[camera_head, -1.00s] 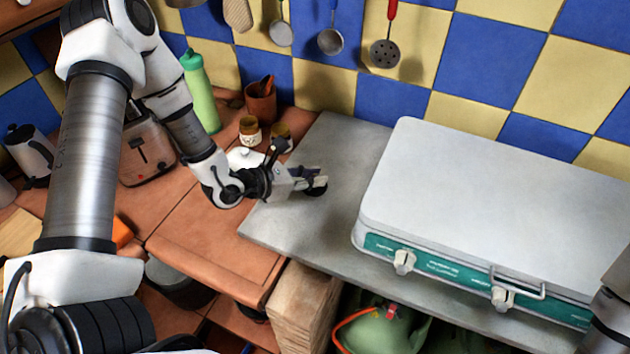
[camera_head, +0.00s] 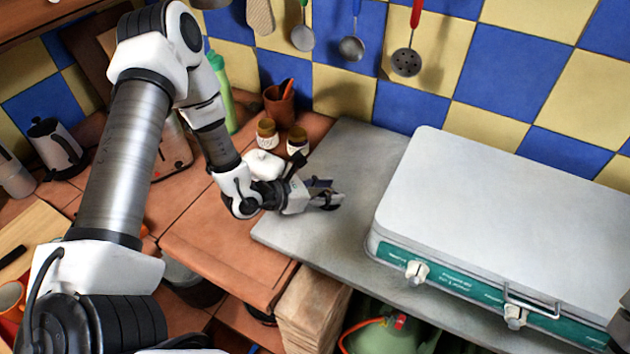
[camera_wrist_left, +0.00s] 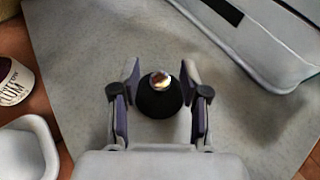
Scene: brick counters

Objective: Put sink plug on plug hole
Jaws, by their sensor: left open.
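The sink plug (camera_wrist_left: 160,100) is black and round with a shiny metal knob on top. In the left wrist view it is on the grey slab, between the two fingers of my left gripper (camera_wrist_left: 161,95). The fingers are open, with a small gap on each side of the plug. In the head view my left gripper (camera_head: 326,194) is low over the left part of the grey slab, and the plug is mostly hidden by it. No plug hole is visible in either view.
A closed white stove case (camera_head: 510,220) with a teal front stands right of the gripper on the grey slab (camera_head: 295,235). Ladles (camera_head: 352,48) hang on the tiled wall.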

